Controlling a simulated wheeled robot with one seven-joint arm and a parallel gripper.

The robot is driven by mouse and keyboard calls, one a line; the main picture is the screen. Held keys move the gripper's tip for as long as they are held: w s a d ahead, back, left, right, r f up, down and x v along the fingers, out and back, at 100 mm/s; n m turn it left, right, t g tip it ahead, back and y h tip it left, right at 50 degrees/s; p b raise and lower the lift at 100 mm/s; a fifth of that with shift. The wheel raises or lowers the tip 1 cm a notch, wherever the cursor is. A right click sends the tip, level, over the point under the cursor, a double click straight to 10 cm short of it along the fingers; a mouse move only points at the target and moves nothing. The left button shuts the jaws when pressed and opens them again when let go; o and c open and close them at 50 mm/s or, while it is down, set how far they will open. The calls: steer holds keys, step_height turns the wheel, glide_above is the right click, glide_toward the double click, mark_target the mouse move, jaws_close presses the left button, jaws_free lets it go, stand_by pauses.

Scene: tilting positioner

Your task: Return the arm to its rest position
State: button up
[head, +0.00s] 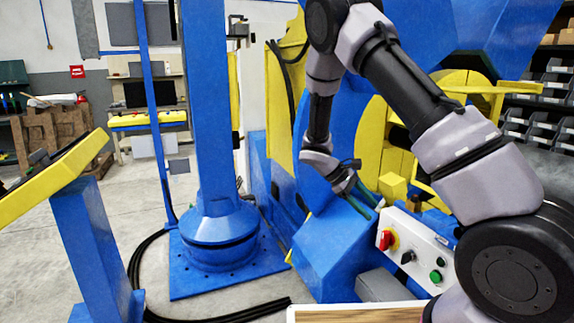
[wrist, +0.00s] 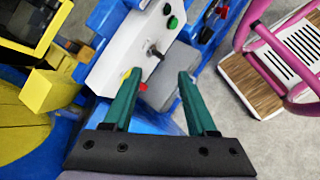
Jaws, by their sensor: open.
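My gripper (head: 365,203) hangs in front of the blue positioner body in the head view, left of the white control panel (head: 413,248). In the wrist view my gripper (wrist: 157,77) shows two green fingers spread apart with nothing held between them. My arm is bent, reaching up and over to the panel.
The blue positioner (head: 333,250) with yellow parts stands close around my gripper. A blue column (head: 208,110) stands to the left, with black cables (head: 240,313) on the floor. A pink-framed cart (wrist: 262,80) is at right in the wrist view. Open floor (head: 40,260) lies at left.

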steer(key=s+d+r+m+t+y, duration=0.1)
steer(key=s+r+m+y, duration=0.3)
steer(key=r, duration=0.6)
steer(key=s+r+m+t+y, duration=0.2)
steer(key=s+r+m+y, duration=0.15)
steer(key=r, duration=0.65)
steer(key=s+r+m+t+y, duration=0.3)
steer(key=s+r+m+t, duration=0.3)
steer(key=s+r, duration=0.7)
steer(key=shift+s+a, duration=0.25)
steer(key=shift+s, duration=0.15)
steer(key=shift+y, duration=0.25)
